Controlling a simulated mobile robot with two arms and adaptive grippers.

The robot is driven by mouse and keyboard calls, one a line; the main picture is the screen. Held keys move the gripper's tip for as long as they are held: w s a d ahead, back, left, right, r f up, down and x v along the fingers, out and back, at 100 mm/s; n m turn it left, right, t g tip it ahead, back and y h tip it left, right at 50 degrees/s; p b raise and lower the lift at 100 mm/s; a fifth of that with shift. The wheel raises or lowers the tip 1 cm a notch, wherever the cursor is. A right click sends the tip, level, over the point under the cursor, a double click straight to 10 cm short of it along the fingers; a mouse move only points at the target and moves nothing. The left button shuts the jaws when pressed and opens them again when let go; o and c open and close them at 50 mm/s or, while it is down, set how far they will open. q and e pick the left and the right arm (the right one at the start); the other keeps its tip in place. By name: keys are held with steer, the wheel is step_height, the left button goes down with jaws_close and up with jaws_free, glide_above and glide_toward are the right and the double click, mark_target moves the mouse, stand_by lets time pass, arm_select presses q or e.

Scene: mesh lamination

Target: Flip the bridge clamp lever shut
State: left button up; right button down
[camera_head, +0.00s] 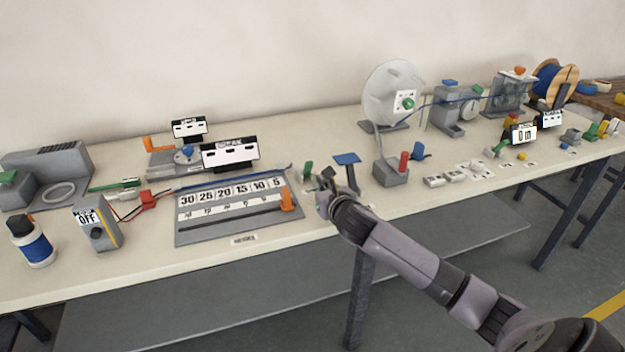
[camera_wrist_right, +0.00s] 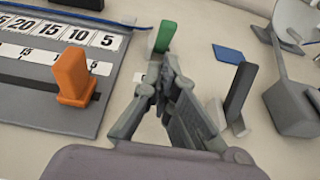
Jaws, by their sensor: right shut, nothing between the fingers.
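A green upright lever (camera_head: 308,169) stands just right of the ruler board, and I cannot tell for certain that it is the bridge clamp lever. It also shows in the right wrist view (camera_wrist_right: 165,37), just beyond my fingertips. My right gripper (camera_head: 325,180) is shut and empty, low over the table beside this lever. In the right wrist view its fingertips (camera_wrist_right: 165,70) come together at the lever's foot; I cannot tell whether they touch it. The lever's base is partly hidden by the fingers. My left gripper is not in view.
The ruler board (camera_head: 184,234) with an orange block (camera_head: 287,200) lies left of my gripper. A grey block with a red knob (camera_head: 391,174) is further right. The table's front edge is close.

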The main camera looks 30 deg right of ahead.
mark_target(306, 173)
steer(key=x, duration=0.4)
steer(key=shift+w+f, duration=0.1)
steer(key=shift+w+d+f, duration=0.1)
steer(key=shift+w, duration=0.4)
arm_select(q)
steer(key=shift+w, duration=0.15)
